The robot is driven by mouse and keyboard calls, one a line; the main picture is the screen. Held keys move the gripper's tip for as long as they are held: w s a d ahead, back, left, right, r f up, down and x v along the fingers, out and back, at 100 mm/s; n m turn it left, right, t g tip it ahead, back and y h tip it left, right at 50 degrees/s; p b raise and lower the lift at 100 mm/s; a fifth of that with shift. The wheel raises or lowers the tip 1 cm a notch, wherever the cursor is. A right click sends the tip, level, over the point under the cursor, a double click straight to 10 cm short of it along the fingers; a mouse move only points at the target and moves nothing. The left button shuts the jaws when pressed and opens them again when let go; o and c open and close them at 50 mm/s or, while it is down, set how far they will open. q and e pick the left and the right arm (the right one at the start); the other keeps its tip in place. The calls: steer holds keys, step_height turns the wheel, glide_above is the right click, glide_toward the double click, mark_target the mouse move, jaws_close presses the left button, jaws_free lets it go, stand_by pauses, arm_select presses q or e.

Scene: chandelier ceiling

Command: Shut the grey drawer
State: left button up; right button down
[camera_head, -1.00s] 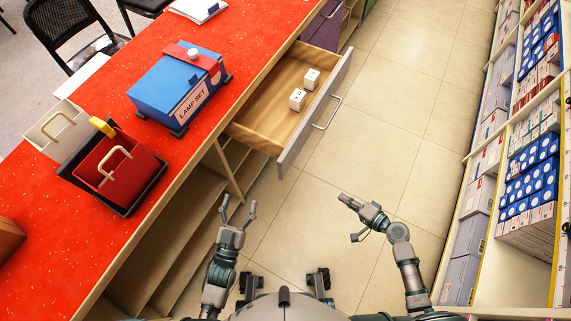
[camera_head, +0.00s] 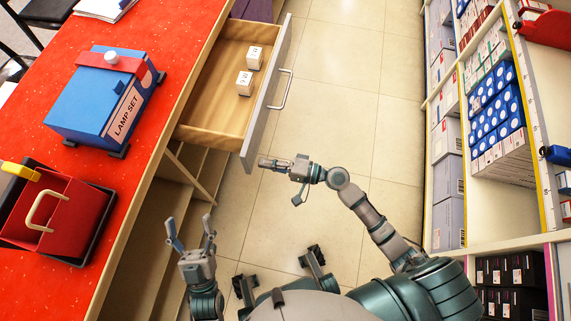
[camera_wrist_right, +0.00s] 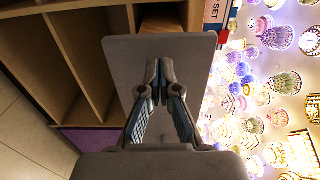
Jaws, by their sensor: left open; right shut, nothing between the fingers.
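The grey drawer (camera_head: 268,95) stands pulled out from the red-topped counter, its grey front facing right with a metal handle (camera_head: 283,90). My left gripper (camera_head: 190,231) is open and empty beside the counter's lower shelves, below the drawer.
On the red counter (camera_head: 95,185) stand a blue lamp set box (camera_head: 90,95) and a red box (camera_head: 65,215) in a black tray. Stocked shelves (camera_head: 500,110) line the right side. The tiled floor (camera_head: 340,90) between is clear.

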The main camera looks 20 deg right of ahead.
steer(key=shift+x, duration=1.1)
steer(key=shift+w+a, duration=0.1)
steer(key=shift+a, duration=0.05)
steer(key=shift+d, duration=0.2)
